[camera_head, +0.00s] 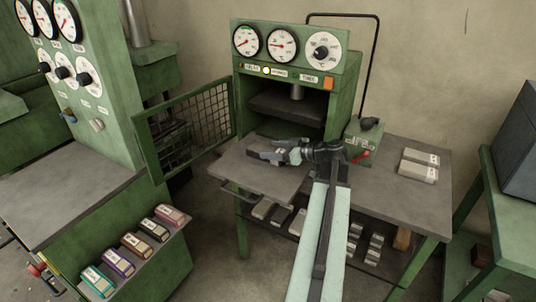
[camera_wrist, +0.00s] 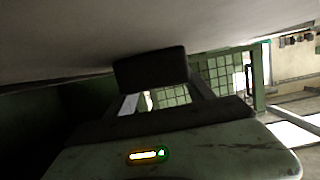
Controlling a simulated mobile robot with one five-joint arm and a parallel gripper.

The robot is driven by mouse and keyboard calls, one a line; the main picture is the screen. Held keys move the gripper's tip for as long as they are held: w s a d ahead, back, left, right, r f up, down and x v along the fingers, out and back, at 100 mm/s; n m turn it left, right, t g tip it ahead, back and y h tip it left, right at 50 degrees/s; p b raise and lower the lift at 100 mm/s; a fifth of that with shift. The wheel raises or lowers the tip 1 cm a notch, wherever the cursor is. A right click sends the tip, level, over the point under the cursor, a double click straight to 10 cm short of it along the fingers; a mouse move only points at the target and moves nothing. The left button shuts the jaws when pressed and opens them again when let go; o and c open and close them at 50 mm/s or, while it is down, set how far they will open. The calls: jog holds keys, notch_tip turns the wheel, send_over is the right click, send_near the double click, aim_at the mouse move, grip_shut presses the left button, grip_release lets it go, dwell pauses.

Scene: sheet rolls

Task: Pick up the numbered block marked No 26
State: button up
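Several grey blocks with pale labels (camera_head: 263,208) lie on the shelf under the press table. Two more grey blocks (camera_head: 419,165) lie on the right side of the table top. The labels are too small to read, so I cannot tell which block is No 26. My gripper (camera_head: 262,151) is over the table top in front of the press opening, pointing left, well apart from these blocks. In the wrist view a dark rectangular piece (camera_wrist: 151,68) shows beyond the wrist; I cannot tell whether it is a finger pad or something held.
The green press (camera_head: 293,70) has dials and an open mesh door (camera_head: 190,118) to the left. A small green box with a red lever (camera_head: 364,143) stands right of my gripper. Several coloured labelled blocks (camera_head: 134,245) lie on a left ledge. The left grey bench (camera_head: 60,195) is clear.

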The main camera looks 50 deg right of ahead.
grip_shut()
notch_tip(320, 180, up, 10)
jog(key=p, duration=1)
